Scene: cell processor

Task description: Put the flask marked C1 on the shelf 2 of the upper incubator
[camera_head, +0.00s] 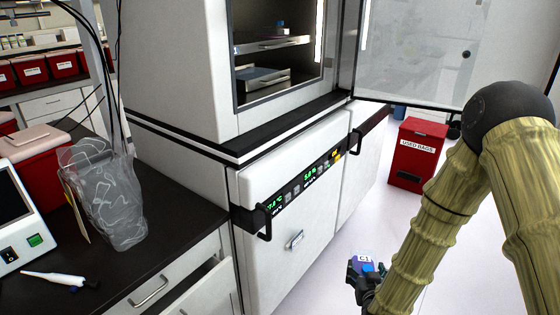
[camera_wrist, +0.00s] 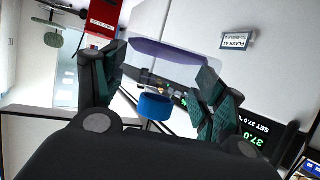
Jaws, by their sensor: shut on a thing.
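My gripper (camera_head: 366,283) is low in front of the incubators, at the lower middle right of the head view. It is shut on the flask marked C1 (camera_head: 365,258), whose label shows above the jaws. In the wrist view, the clear flask with purple liquid (camera_wrist: 170,54) and a blue cap (camera_wrist: 155,106) sits between the two fingers of the gripper (camera_wrist: 160,85). The upper incubator (camera_head: 180,70) is open at the front. An upper shelf (camera_head: 272,44) and a lower shelf (camera_head: 262,84) show inside, each with items on it. Shelf numbers are not readable.
The upper incubator's glass door (camera_head: 415,50) stands open to the right. The lower incubator (camera_head: 295,215) is closed, with a protruding handle (camera_head: 266,222). A red used-bags bin (camera_head: 417,153) stands on the floor behind. The dark bench (camera_head: 150,225) at left holds a plastic bag (camera_head: 108,200) and pipette (camera_head: 60,280).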

